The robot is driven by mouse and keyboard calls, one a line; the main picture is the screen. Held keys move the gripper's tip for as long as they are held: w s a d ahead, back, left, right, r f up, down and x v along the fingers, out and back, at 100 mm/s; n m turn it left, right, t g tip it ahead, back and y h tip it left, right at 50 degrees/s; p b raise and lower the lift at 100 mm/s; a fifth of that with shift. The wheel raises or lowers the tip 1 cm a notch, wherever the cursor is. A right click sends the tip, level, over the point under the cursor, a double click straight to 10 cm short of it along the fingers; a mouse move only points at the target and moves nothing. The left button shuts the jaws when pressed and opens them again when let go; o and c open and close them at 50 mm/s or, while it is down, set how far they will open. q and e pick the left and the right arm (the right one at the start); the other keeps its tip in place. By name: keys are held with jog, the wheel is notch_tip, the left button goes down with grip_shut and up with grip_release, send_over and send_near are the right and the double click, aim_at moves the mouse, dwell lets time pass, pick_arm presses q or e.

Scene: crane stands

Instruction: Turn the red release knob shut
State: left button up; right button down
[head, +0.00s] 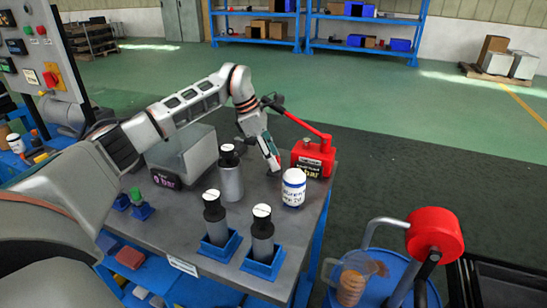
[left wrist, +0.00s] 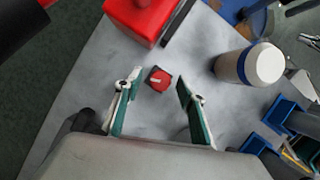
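The red release knob (left wrist: 160,79) is a small dark-red block with a pale mark on top, in the left wrist view. It stands near the red hand pump (left wrist: 145,18), on the grey bench top. My left gripper (left wrist: 158,87) is open, with one green-padded finger on each side of the knob and a gap on both sides. In the head view my left gripper (head: 271,160) points down at the bench beside the red pump (head: 314,157), and I cannot make out the knob clearly there. My right gripper is not in view.
A white bottle with blue bands (head: 293,187) stands close to the gripper. Dark cylinders with white tops (head: 231,172) and a clear box with a pressure display (head: 182,158) share the bench (head: 190,231). A red wheel (head: 434,235) is at lower right.

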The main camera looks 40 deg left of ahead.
pick_arm(q)
jog(key=c, duration=1.1)
jog(key=shift+c, duration=0.2)
